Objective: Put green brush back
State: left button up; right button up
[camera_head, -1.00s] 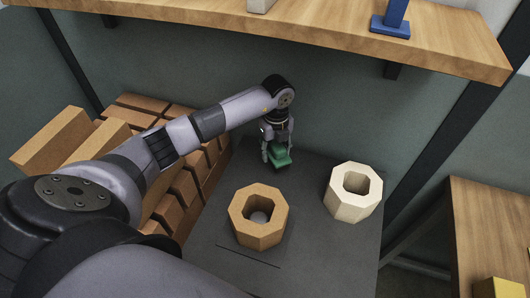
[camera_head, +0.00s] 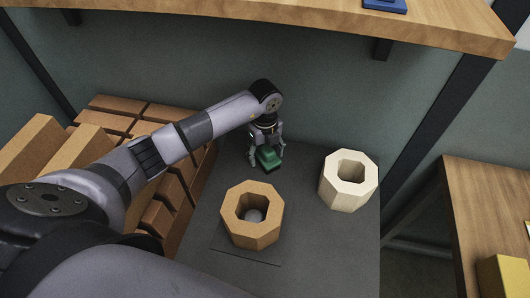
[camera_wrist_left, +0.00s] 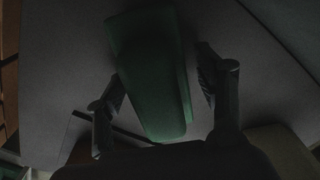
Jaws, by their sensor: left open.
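The green brush (camera_head: 268,158) is on the dark grey surface, behind the brown octagonal block. My left gripper (camera_head: 266,152) is just above it, pointing down. In the left wrist view the green brush (camera_wrist_left: 155,75) runs between the two spread fingers of my left gripper (camera_wrist_left: 162,95), with a gap visible at the right finger. The gripper is open around the brush's near end. The gripper covers part of the brush in the head view. My right gripper is not in view.
A brown octagonal block with a hole (camera_head: 252,214) and a cream one (camera_head: 348,180) stand on the dark grey surface (camera_head: 310,245). Stacked brown bricks (camera_head: 150,112) lie to the left. A wooden shelf (camera_head: 300,22) hangs above; a wooden table (camera_head: 480,215) is at the right.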

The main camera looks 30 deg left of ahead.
aim_at(265, 145)
pick_arm(q)
jog(key=shift+r, duration=0.15)
notch_tip(265, 145, up, 12)
jog(key=shift+f+b, duration=0.1)
jog(key=shift+b, duration=0.45)
